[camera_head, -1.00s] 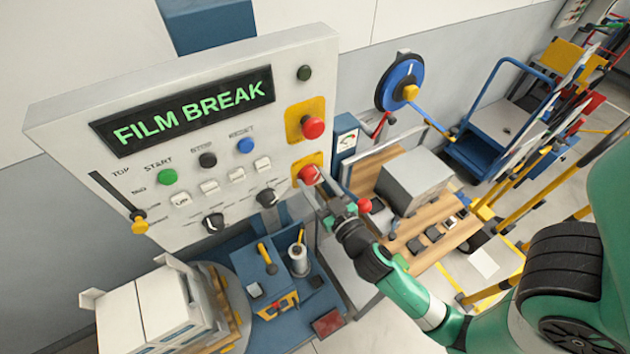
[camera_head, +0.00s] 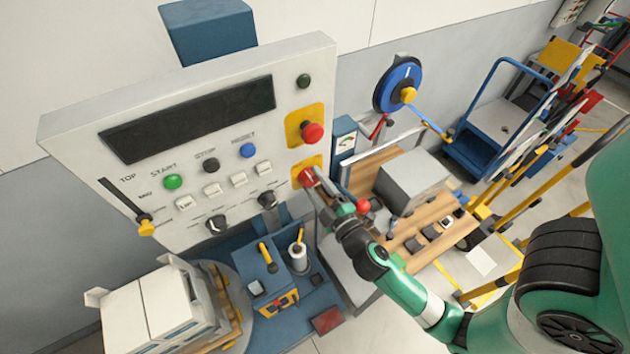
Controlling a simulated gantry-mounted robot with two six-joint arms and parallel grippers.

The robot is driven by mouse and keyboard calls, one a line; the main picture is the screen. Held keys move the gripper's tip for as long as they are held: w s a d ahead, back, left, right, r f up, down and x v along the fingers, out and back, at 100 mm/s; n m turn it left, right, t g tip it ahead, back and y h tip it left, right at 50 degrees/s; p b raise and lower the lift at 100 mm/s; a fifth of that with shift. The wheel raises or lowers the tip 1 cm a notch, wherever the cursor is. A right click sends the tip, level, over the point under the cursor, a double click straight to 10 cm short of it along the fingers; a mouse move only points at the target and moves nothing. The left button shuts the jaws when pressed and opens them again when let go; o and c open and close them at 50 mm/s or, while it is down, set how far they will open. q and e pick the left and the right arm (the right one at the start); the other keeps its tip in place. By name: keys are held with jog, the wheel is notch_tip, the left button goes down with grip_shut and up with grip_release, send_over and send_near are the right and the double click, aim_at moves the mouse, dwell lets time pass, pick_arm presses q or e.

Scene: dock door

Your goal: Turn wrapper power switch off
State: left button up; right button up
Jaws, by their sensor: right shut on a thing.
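The wrapper control panel (camera_head: 80,160) is a light grey box on the left, and its display (camera_head: 190,120) is dark and blank. The power switch (camera_head: 306,177) is a red knob on a yellow plate at the panel's lower right. My right gripper (camera_head: 311,182) is shut on this red knob, and its fingers hide part of it. Above it, a red mushroom button (camera_head: 312,132) sits on another yellow plate, untouched. My left gripper is not in view.
Green, black and blue buttons, white keys and dark knobs fill the panel. Below stand a wrapped load (camera_head: 150,310) and a blue machine base (camera_head: 310,295). A wooden bench (camera_head: 410,225) with a grey box (camera_head: 413,180) is to the right. A blue cart (camera_head: 480,150) stands behind.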

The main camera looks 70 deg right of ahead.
jog(key=n+p, duration=0.1)
jog(key=n, duration=0.4)
jog(key=shift+n, duration=0.4)
dwell(0.3)
jog(key=o, duration=1.4)
jog(key=shift+b+v, duration=1.9)
jog(key=shift+v, duration=3.95)
jog(key=shift+r, duration=0.1)
